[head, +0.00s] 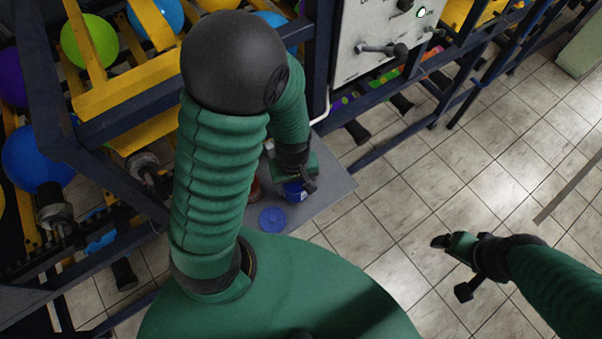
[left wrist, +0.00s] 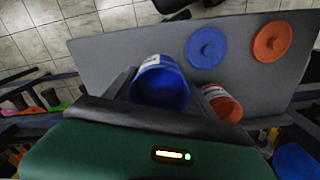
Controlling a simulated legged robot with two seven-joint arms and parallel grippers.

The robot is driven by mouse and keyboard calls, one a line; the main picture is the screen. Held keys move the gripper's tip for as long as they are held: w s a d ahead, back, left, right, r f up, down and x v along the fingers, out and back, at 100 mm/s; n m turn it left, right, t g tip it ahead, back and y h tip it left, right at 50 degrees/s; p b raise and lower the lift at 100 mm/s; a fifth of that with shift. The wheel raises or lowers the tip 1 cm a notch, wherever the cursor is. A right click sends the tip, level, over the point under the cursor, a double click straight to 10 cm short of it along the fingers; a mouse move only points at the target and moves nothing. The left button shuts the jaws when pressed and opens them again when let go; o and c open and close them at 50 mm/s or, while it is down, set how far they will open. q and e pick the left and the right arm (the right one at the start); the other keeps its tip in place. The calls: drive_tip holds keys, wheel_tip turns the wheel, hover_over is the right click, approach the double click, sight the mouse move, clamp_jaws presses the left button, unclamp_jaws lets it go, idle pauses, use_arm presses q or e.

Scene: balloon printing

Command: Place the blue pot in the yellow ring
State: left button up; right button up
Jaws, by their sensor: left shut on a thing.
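The blue pot (head: 294,192) is in the jaws of my left gripper (head: 303,187), over the grey shelf in the head view. In the left wrist view the blue pot (left wrist: 160,83) shows its open, dark blue inside and a white label on its side. The jaws are shut on it. I cannot tell whether its base touches the shelf. I can make out no yellow ring in either view. My right gripper (head: 452,267) is open and empty over the tiled floor, its two fingers spread apart.
The grey shelf (head: 325,190) also holds a blue lid (head: 272,219), an orange lid (left wrist: 272,42) and an orange pot (left wrist: 223,103) beside the blue pot. A blue-framed machine with yellow bars (head: 128,88) and balloons stands behind. Tiled floor at right is open.

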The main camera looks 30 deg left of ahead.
use_arm(q)
drive_tip(key=w+a, duration=0.1)
drive_tip(key=w, duration=0.1)
drive_tip(key=w+a+p, duration=0.1)
drive_tip(key=w, duration=0.1)
drive_tip(key=w+a+p, duration=0.1)
drive_tip(key=w+a, duration=0.1)
drive_tip(key=shift+w+f, duration=0.15)
drive_tip(key=shift+f, duration=0.05)
drive_tip(key=shift+w+a+f, duration=0.1)
drive_tip(key=shift+w+f, duration=0.1)
drive_tip(key=shift+f, duration=0.1)
drive_tip(key=shift+d+f+p, duration=0.15)
drive_tip(key=shift+f+p, duration=0.2)
drive_tip(key=shift+f, duration=0.3)
drive_tip(key=shift+d+f+p, duration=0.15)
drive_tip(key=shift+f+p, duration=0.15)
drive_tip(key=shift+f, duration=0.3)
drive_tip(key=shift+d+f, duration=0.15)
drive_tip(key=shift+f, duration=0.1)
drive_tip(key=shift+d, duration=0.1)
drive_tip(key=shift+f, duration=0.15)
drive_tip(key=o, duration=1.4)
drive_tip(key=shift+c, duration=0.2)
drive_tip(key=shift+o, duration=1.3)
drive_tip(key=shift+a, duration=0.3)
use_arm(e)
drive_tip(key=r, duration=0.2)
drive_tip(key=a+r, duration=0.1)
drive_tip(key=r, duration=0.1)
